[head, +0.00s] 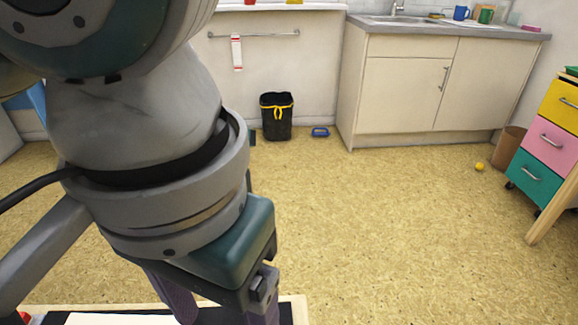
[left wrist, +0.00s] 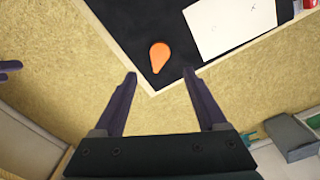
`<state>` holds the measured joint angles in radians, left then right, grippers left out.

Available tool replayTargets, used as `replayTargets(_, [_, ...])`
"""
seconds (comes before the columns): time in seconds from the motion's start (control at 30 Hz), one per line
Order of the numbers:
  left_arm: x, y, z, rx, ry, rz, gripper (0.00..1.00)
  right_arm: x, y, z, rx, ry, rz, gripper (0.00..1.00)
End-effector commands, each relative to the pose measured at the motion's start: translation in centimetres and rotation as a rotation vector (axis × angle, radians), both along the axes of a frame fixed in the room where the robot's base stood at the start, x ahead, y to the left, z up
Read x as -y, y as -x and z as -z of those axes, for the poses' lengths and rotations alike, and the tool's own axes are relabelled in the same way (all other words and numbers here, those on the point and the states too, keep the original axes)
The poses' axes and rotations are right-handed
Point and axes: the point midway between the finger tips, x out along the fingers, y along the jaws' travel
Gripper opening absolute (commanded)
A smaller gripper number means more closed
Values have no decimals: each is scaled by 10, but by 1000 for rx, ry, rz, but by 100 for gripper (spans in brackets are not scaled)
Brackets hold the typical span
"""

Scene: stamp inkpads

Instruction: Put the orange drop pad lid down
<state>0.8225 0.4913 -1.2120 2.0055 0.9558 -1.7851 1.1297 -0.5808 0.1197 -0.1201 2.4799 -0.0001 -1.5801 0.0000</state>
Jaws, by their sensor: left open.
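An orange drop-shaped piece (left wrist: 159,57) lies on a dark mat near the table corner in the left wrist view. I cannot tell whether it is a lid alone or a lid on its pad. My left gripper (left wrist: 160,73) is open and empty, its two purple fingers on either side of the view, with the orange piece just beyond the fingertips. In the head view my left arm hides most of the table and the piece. A small purple shape at the left edge of the left wrist view looks like part of my right gripper (left wrist: 9,67); its opening is unclear.
A white sheet (left wrist: 228,24) lies on the dark mat (left wrist: 135,22), with red items at its far right. The table has a pale wooden edge (head: 292,310). Beyond it are open floor, a black bin (head: 277,124), a sink cabinet (head: 405,93) and coloured drawers (head: 551,141).

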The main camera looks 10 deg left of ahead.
Motion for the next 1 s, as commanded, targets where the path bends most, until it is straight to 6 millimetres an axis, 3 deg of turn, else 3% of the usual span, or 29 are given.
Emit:
replayTargets(0.1, [0,0,-21,1,1,0,74,0,0,-9,1,-1,1,50])
replayTargets(0.27, [5,2,-29,0,19,12,74,-1,0,-12,1,-2,2,50])
replayTargets(0.5, [53,20,-20,75,281,131,74,-1,-1,-11,2,-3,1,50])
replayTargets(0.6, [60,20,-18,161,380,130,74,-1,-1,-11,2,-3,1,50])
replayTargets(0.67, [53,20,-14,213,403,109,74,-1,-1,-11,2,-2,2,50])
replayTargets(0.77, [25,22,-2,286,370,54,74,-1,-1,-11,2,-2,2,50])
replayTargets(1.0, [-70,57,30,325,119,-24,74,0,0,-11,2,-2,1,50])
